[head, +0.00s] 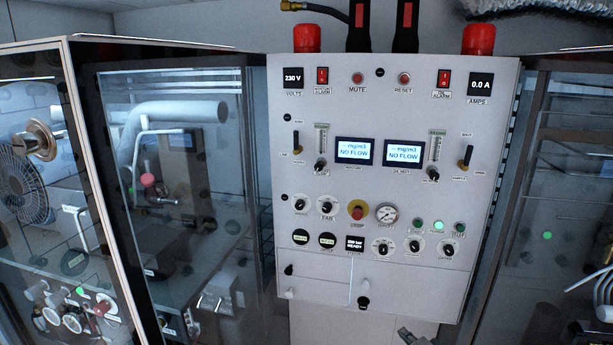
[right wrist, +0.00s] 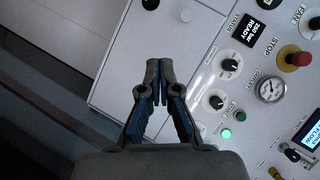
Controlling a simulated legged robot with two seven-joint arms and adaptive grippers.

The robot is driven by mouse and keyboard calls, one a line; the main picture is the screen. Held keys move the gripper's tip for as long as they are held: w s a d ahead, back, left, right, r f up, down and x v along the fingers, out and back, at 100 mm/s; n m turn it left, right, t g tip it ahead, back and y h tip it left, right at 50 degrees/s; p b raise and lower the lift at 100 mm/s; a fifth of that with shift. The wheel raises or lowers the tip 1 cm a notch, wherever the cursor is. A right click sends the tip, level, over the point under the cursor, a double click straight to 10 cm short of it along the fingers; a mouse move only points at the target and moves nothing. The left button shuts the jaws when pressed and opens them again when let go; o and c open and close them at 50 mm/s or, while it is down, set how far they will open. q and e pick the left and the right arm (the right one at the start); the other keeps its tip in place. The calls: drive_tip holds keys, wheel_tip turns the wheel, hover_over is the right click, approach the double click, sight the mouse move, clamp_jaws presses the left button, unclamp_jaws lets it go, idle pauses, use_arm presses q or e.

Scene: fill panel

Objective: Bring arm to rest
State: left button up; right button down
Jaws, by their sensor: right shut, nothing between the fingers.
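My right gripper (head: 412,337) shows only as a small grey part at the bottom edge of the head view, below the white control panel (head: 315,220). In the right wrist view, the right gripper (right wrist: 158,77) is shut and empty, its two dark fingers with blue inner pads meeting at the tips. The panel (right wrist: 205,50) lies beyond the fingers, turned in that view. The fingers hold none of its knobs; whether they touch its face cannot be told. My left gripper is not in view.
The panel carries a red stop button (head: 357,210), a pressure gauge (head: 386,214), two NO FLOW displays (head: 354,151) and several knobs. Red caps (head: 307,38) stand on top. Glass-fronted cabinets (head: 180,190) flank it on both sides. Dark floor (right wrist: 45,95) shows left in the wrist view.

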drive_tip(key=s+a+f+n+g+h, duration=0.1)
drive_tip(key=s+a+f+n+g, duration=0.2)
drive_tip(key=s+f, duration=0.7)
drive_tip(key=s+a+f+n+g, duration=0.2)
drive_tip(key=s+f+n+g, duration=0.15)
drive_tip(key=s+f, duration=0.65)
drive_tip(key=s+a+f+n+g+h, duration=0.1)
drive_tip(key=s+f+n+g, duration=0.15)
drive_tip(key=s, duration=0.85)
drive_tip(key=s+a+f+n+g, duration=0.15)
drive_tip(key=s+n, duration=0.25)
drive_tip(key=s, duration=0.7)
wheel_tip(320, 180, down, 30)
drive_tip(key=s+g+b, duration=0.1)
drive_tip(key=s+b, duration=0.1)
drive_tip(key=s, duration=0.1)
use_arm(q)
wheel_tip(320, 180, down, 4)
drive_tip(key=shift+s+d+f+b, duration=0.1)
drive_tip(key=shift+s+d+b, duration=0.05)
drive_tip(key=shift+b, duration=0.95)
use_arm(e)
drive_tip(key=s+d+f, duration=0.1)
drive_tip(key=s+f, duration=0.7)
drive_tip(key=s+d+f+g, duration=0.1)
drive_tip(key=s+d+f, duration=0.1)
drive_tip(key=s+f, duration=0.7)
drive_tip(key=shift+d+h, duration=0.25)
drive_tip(key=shift+h, duration=0.05)
drive_tip(key=shift+f, duration=0.1)
